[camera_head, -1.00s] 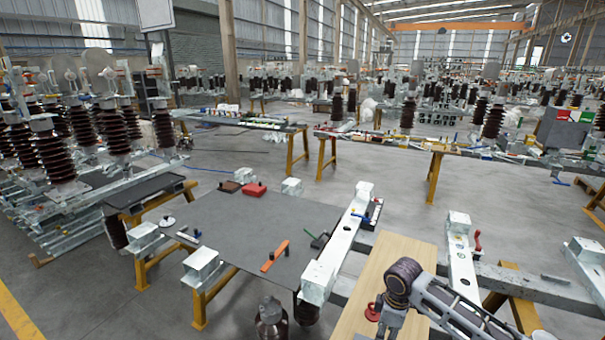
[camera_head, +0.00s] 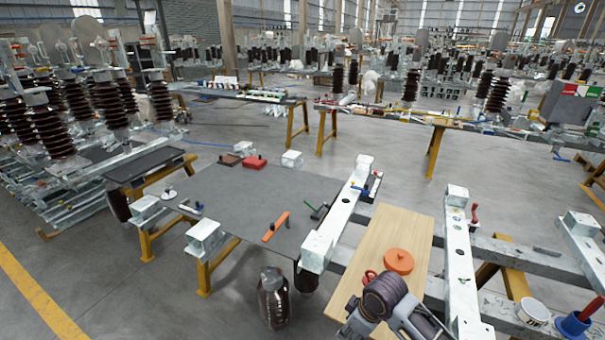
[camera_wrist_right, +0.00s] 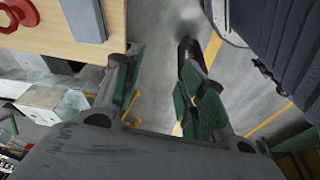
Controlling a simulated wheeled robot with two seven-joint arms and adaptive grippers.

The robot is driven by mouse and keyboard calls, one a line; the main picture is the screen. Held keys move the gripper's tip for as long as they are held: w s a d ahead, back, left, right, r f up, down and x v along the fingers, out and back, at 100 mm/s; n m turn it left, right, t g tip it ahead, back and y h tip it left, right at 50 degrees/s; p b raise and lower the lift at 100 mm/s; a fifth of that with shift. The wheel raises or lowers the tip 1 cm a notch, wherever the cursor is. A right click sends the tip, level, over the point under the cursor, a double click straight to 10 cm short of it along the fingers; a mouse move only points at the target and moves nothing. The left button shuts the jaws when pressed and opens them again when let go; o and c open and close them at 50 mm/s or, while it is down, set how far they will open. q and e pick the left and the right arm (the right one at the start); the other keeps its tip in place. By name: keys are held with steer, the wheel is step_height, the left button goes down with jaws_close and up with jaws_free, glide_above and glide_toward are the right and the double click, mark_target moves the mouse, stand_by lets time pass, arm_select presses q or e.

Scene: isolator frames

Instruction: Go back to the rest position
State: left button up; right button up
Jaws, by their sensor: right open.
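My right arm (camera_head: 385,297) comes in at the bottom of the head view, its wrist over the front end of a wooden board (camera_head: 375,230). The wrist hides part of the board. In the right wrist view my right gripper (camera_wrist_right: 160,92) is open, its two green-padded fingers apart with nothing between them. Grey floor shows past the fingertips, and the wooden board (camera_wrist_right: 55,28) is at the upper left, apart from them. An orange round lid (camera_head: 398,261) and a red part (camera_head: 370,277) lie on the board beside my wrist. My left gripper is not in view.
Left of the board, a dark table (camera_head: 245,205) holds a red block (camera_head: 254,162) and an orange bar (camera_head: 276,226). White metal beams (camera_head: 340,215) flank the board. A blue funnel (camera_head: 573,327) is at lower right. Open floor (camera_head: 380,150) lies behind.

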steer(key=s+d+r+m+t+h, duration=0.2)
steer(key=s+d+m, duration=0.7)
steer(key=s, duration=0.3)
step_height(320, 180, down, 34)
steer(key=s+g, duration=0.2)
steer(key=s, duration=0.1)
steer(key=s+d+f, duration=0.2)
steer(key=s+f, duration=0.7)
steer(key=s, duration=0.2)
steer(key=s+d+f, duration=0.2)
steer(key=s+f, duration=0.8)
steer(key=s, duration=0.1)
steer(key=shift+n+g, duration=0.3)
steer(key=shift+g, duration=0.1)
stand_by(1.0)
